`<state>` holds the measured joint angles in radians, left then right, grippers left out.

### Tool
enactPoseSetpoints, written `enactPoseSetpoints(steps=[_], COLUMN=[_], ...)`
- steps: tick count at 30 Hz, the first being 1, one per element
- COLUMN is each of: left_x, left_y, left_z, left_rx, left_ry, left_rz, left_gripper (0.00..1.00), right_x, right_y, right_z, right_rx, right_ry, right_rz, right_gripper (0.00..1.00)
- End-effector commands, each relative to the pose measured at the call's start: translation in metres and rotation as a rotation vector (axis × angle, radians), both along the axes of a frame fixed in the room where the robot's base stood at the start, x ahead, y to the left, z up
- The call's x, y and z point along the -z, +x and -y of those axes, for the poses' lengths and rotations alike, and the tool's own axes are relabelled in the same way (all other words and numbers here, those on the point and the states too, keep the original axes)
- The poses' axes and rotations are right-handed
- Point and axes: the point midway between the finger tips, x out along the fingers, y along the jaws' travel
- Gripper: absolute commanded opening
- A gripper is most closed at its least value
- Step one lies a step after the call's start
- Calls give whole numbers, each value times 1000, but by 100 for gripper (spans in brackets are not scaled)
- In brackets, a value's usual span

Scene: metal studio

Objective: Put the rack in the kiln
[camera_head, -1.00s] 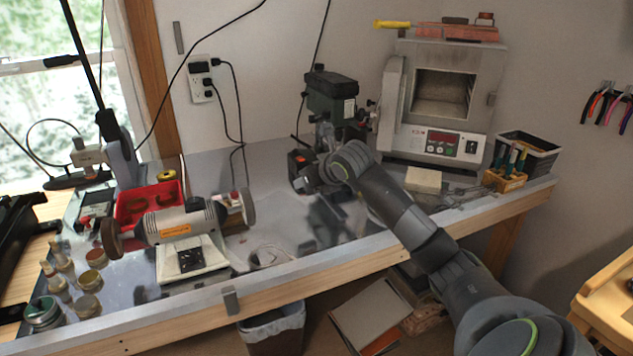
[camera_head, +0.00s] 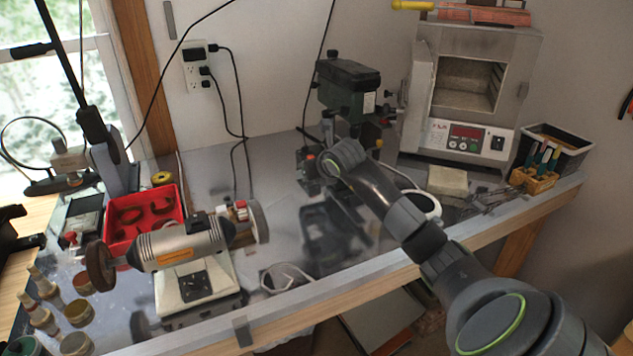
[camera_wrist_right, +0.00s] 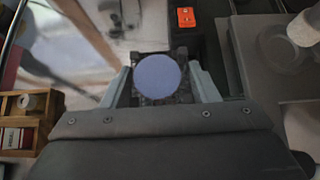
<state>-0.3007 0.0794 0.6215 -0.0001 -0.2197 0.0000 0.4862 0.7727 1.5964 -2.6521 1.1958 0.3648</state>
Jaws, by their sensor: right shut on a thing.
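The kiln (camera_head: 470,85) stands at the back right of the bench, with its door (camera_head: 417,95) swung open to the left. The visible part of its chamber (camera_head: 465,85) looks empty. My right arm reaches over the bench toward the drill press, left of the kiln; its fingertips are hidden in the head view. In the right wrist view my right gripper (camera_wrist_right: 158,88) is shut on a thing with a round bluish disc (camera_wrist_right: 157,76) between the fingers. I cannot tell whether this is the rack, and I can make out no rack elsewhere.
A green drill press (camera_head: 347,90) stands close to my right wrist. A pale block (camera_head: 447,181), a wooden tool holder (camera_head: 533,178) and a black basket (camera_head: 565,150) lie before and beside the kiln. A polishing motor (camera_head: 180,245) and a red tray (camera_head: 140,215) occupy the left.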

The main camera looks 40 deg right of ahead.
Motion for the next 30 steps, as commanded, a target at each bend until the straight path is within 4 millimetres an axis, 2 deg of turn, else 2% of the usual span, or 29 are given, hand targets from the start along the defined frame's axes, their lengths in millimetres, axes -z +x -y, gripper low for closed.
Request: enactPoseSetpoints(steps=[5, 13, 24, 25, 30], left_x=[-3, -10, -5, -6, -6], left_y=[-9, -3, 1, 1, 1], left_z=[-1, -1, -1, -1, -1], left_rx=[-2, -1, 1, 1, 1], left_ry=[1, 1, 1, 1, 1], left_rz=[-13, -5, 1, 1, 1], left_gripper=[36, 36, 36, 36, 36], right_x=[15, 48, 55, 54, 53], right_y=[0, 0, 1, 0, 0], right_z=[0, -1, 0, 0, 0], right_rx=[1, 0, -1, -1, -1], right_ry=[1, 2, 0, 0, 0], right_rz=[1, -1, 3, 2, 2], right_gripper=[32, 32, 32, 57, 76])
